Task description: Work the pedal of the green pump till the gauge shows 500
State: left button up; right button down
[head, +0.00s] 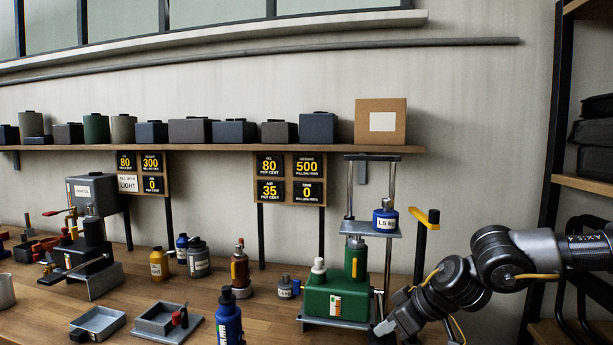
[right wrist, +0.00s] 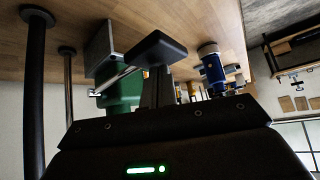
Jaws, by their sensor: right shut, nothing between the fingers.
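The green pump (head: 335,302) stands on a grey base on the bench, right of the middle in the head view. It also shows upside down in the right wrist view (right wrist: 125,92). The display board (head: 290,179) on the wall reads 80, 500, 35 and 0; the lower right panel shows 0. My right gripper (head: 386,326) is shut and empty, low beside the pump's right side. I cannot tell whether it touches anything. The pedal is not clearly seen. My left gripper is out of view.
A post with a yellow handle (head: 424,217) stands right of the pump, close to my right arm. A blue bottle (head: 229,318) and a grey tray (head: 165,317) are to the left. A grey machine (head: 95,235) stands farther left.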

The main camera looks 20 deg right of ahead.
jog(key=shift+a+r, duration=0.1)
dwell(0.7)
notch_tip(320, 180, up, 6)
jog(key=p, duration=0.5)
dwell(0.4)
